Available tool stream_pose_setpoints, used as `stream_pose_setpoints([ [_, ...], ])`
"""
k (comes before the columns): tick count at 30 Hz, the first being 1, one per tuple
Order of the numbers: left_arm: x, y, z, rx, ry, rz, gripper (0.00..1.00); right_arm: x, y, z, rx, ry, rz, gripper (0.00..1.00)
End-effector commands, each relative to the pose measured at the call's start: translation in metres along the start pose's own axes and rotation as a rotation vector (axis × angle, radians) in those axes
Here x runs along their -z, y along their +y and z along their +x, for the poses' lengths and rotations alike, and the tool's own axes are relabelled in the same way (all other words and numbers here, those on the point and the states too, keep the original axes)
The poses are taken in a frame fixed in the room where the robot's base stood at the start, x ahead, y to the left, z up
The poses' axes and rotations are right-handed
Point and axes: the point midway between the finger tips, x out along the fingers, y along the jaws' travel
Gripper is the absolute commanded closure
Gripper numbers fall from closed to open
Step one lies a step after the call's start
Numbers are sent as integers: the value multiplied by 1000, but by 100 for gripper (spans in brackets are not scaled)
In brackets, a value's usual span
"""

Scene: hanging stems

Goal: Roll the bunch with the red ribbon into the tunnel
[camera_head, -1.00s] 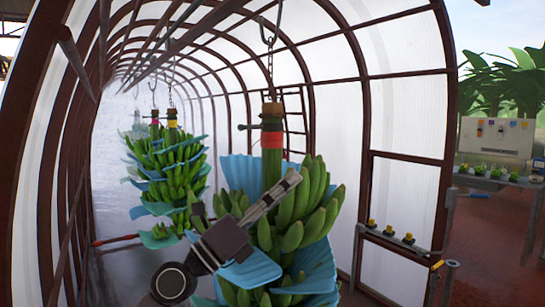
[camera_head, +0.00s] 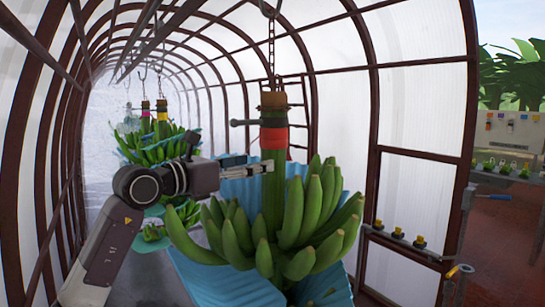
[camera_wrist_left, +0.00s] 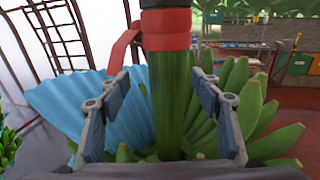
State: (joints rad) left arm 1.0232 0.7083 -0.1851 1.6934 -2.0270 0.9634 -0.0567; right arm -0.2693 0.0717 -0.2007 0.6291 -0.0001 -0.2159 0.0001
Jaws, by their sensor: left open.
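The bunch with the red ribbon hangs upright from a hook and chain, its green bananas (camera_head: 265,235) spread around a thick stem (camera_head: 273,195). The red ribbon (camera_head: 274,138) is wrapped round the stem near the top; in the left wrist view the ribbon (camera_wrist_left: 167,42) has a loose tail. My left gripper (camera_head: 258,168) is open at the stem just below the ribbon. In the left wrist view its fingers (camera_wrist_left: 163,105) stand on either side of the stem, with gaps at both sides. The arched tunnel (camera_head: 338,112) surrounds the bunch. My right gripper is out of view.
Other hanging bunches (camera_head: 155,145), with yellow and pink ribbons, are deeper in the tunnel at the left. Blue sheets (camera_head: 195,275) sit among the bananas. A side rail (camera_head: 405,246) with small yellow-topped items and a bench (camera_head: 508,176) stand at the right.

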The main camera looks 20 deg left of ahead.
Motion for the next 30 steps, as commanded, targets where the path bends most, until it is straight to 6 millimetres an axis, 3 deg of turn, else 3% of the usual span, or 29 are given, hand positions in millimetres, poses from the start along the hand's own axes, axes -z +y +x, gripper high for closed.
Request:
stream_pose_setpoints([
  [4,-4,-2,20,4,0,-3,41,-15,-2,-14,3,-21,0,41],
  [9,-5,-2,48,4,-1,-4,41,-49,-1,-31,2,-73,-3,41],
  [12,-4,-1,62,3,-1,-4,41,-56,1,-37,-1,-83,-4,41],
  [16,-2,-1,72,3,-1,-2,41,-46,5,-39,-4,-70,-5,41],
  [21,0,-1,75,2,-1,0,41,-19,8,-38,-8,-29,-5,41],
  [25,0,-1,74,2,-1,0,41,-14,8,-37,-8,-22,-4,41],
  [30,0,-1,74,2,-1,0,59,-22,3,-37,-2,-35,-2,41],
])
